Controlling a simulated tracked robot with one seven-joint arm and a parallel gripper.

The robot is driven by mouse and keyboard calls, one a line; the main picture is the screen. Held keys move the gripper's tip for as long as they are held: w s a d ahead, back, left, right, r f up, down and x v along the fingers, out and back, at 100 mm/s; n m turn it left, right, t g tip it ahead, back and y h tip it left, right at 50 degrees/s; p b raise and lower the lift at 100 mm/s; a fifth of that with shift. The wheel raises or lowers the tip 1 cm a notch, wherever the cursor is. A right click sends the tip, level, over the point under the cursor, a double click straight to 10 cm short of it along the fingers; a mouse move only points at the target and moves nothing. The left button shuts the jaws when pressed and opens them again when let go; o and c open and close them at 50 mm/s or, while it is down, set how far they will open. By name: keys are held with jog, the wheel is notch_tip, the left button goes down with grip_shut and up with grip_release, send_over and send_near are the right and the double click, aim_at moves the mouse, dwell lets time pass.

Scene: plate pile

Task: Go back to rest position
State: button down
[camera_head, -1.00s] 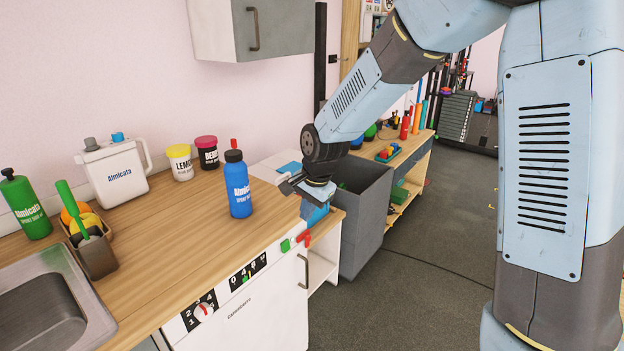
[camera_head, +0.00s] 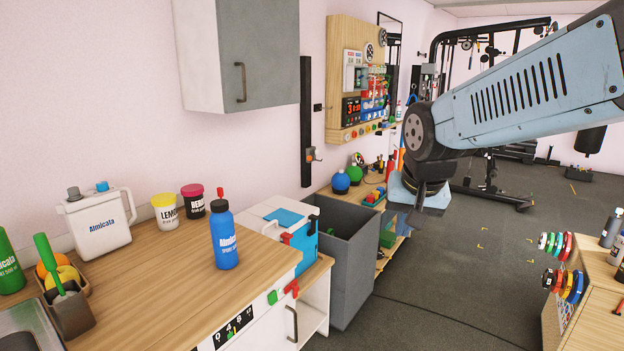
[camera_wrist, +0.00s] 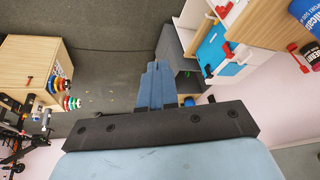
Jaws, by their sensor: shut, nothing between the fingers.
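My arm stretches in from the right of the head view, raised, with its wrist above the grey floor. My gripper (camera_wrist: 155,72) shows in the wrist view as two dark blue fingers side by side, closed together with nothing between them. In the head view the gripper end is small and partly hidden by the wrist. It is apart from the counter, to the right of the grey bin (camera_head: 353,250).
The wooden counter (camera_head: 175,270) at left holds a blue bottle (camera_head: 223,240), a white jug (camera_head: 95,222) and two jars. A blue-and-white box (camera_head: 285,228) stands beside the bin. A wooden cabinet (camera_head: 590,310) with coloured discs is at right. Open floor lies between.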

jog(key=s+d+r+n+t, duration=0.1)
jog(key=s+d+r+n, duration=0.1)
jog(key=s+d, duration=0.4)
jog(key=s, duration=0.4)
jog(key=shift+d+r, duration=0.2)
jog(key=shift+r, duration=0.05)
dwell(0.3)
